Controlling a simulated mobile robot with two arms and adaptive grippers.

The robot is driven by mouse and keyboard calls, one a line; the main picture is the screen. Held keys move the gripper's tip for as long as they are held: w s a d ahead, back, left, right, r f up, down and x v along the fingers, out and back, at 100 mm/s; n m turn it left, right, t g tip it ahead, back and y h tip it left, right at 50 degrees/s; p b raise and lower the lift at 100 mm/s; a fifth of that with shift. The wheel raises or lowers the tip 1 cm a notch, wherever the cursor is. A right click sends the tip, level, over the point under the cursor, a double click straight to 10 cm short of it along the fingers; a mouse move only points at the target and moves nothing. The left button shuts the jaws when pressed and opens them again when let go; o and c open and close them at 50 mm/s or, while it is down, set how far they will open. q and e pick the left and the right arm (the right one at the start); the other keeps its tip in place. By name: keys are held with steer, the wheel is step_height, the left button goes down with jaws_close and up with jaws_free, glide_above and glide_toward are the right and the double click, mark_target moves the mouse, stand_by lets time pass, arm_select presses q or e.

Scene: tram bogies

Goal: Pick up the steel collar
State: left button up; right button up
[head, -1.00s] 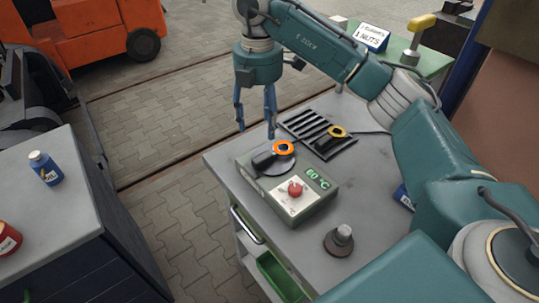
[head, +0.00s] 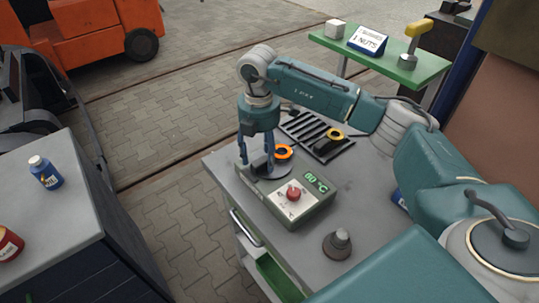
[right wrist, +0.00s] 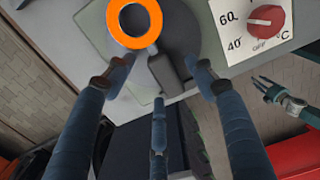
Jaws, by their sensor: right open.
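A collar with a bright orange ring (head: 288,154) and a dark handle lies on the round plate of a heater box (head: 316,208) in the head view. In the right wrist view the orange ring (right wrist: 135,44) is beyond the fingertips, and its grey handle (right wrist: 168,72) points back between them. My right gripper (head: 256,162) is open, pointing down over the handle side, partly hiding the handle and plate in the head view. I cannot tell whether its fingers touch the handle. My left gripper (right wrist: 268,90) shows small in the right wrist view, fingers apart and empty.
A yellow-ringed piece (head: 335,134) lies on a black slatted rack (head: 300,125) behind the heater. A dark stepped part (head: 337,244) stands at the front of the grey table. A blue bottle (head: 46,174) stands on the left cabinet. A green shelf (head: 425,70) is behind.

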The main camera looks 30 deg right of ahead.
steer(key=shift+f, duration=0.4)
steer(key=shift+a, duration=0.1)
steer(key=shift+c, duration=0.5)
steer(key=c, duration=1.3)
steer(key=shift+r, duration=0.1)
